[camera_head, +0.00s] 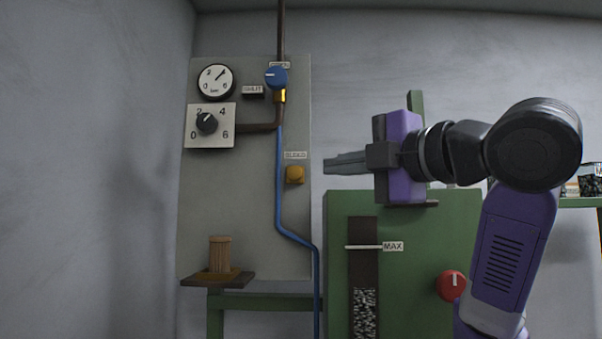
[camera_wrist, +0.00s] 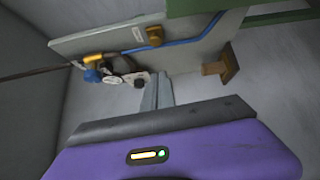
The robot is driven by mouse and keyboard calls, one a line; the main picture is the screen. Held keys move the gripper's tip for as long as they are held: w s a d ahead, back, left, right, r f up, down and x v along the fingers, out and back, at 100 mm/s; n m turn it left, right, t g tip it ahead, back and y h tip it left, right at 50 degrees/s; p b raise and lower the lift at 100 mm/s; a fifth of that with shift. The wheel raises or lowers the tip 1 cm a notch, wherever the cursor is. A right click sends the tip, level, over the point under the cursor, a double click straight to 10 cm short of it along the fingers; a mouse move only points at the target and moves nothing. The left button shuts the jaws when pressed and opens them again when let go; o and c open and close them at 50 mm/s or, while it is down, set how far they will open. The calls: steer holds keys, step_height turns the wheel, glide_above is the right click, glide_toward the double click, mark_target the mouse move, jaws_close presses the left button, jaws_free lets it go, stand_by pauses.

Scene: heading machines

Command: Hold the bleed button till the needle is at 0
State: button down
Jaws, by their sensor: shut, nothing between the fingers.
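The yellow bleed button (camera_head: 295,174) sits on the grey panel under a BLEED label. It also shows at the top of the wrist view (camera_wrist: 155,36). The round white gauge (camera_head: 215,82) is at the panel's upper left; its needle points up and right, near the 4. My gripper (camera_head: 326,164) is shut and empty, its fingers pointing left, just right of the button in the head view. In the wrist view the fingertips (camera_wrist: 160,77) are apart from the button. The gauge is too small to read in the wrist view.
A blue knob (camera_head: 276,77) and a black dial (camera_head: 207,123) are on the panel above the button. A blue hose (camera_head: 279,180) runs down just left of the button. A wooden block (camera_head: 220,252) stands on a small shelf. A green machine (camera_head: 420,275) with a red knob (camera_head: 451,285) is below my gripper.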

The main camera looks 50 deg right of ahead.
steer(key=p, duration=0.4)
glide_toward(288, 174)
steer(key=w+a, duration=0.2)
steer(key=w, duration=0.2)
steer(key=shift+w+d+r+p, duration=0.1)
steer(key=shift+w+d+p, duration=0.1)
steer(key=shift+d, duration=0.3)
steer(key=shift+w+d+r+p, duration=0.15)
steer(key=shift+d+p, duration=0.05)
steer(key=shift+d, duration=0.3)
steer(key=shift+w+d, duration=0.45)
steer(key=shift+d, duration=0.1)
steer(key=shift+f, duration=0.1)
